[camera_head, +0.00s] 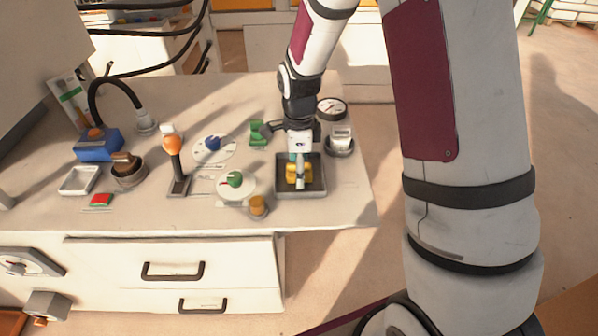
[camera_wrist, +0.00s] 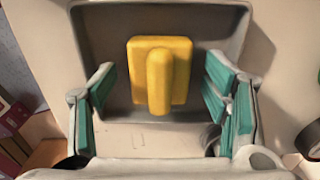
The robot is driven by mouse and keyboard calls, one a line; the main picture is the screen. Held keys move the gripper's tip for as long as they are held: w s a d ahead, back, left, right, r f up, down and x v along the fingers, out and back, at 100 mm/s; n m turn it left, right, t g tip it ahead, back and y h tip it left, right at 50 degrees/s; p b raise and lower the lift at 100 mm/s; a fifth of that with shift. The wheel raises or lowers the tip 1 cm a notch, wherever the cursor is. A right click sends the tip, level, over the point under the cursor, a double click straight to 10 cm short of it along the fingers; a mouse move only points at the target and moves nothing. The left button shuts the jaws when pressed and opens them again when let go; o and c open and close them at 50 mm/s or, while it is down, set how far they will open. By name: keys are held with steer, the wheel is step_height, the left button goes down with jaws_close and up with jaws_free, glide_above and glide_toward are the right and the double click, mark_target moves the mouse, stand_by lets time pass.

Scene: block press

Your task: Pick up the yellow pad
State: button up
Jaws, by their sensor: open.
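The yellow pad (camera_wrist: 178,72) is a flat yellow block with a rounded upright handle on it. It lies in a grey square tray (camera_wrist: 104,18) and shows between my fingers in the wrist view. In the head view the pad (camera_head: 291,174) is partly hidden by my gripper (camera_head: 299,172), which is above the tray (camera_head: 314,190). My gripper (camera_wrist: 160,98) is open, with its teal finger pads on both sides of the pad, apart from it. Nothing is between the fingers in their grip.
On the white counter (camera_head: 335,215) left of the tray are a dial with a green knob (camera_head: 235,181), a yellow-orange knob (camera_head: 257,205) and an orange-topped lever (camera_head: 174,148). A green piece (camera_head: 258,132) stands behind. A gauge (camera_head: 331,108) and a white-topped item (camera_head: 340,140) stand at the right.

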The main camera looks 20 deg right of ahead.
steer(key=c, duration=1.3)
steer(key=shift+r, duration=0.1)
steer(key=shift+c, duration=0.2)
steer(key=shift+r, duration=0.5)
steer(key=r, duration=0.1)
steer(key=s+r+p, duration=0.1)
steer(key=shift+r, duration=0.35)
steer(key=s+r+p, duration=0.1)
steer(key=s+p, duration=0.1)
steer(key=s, duration=1.3)
steer(key=shift+r, duration=0.1)
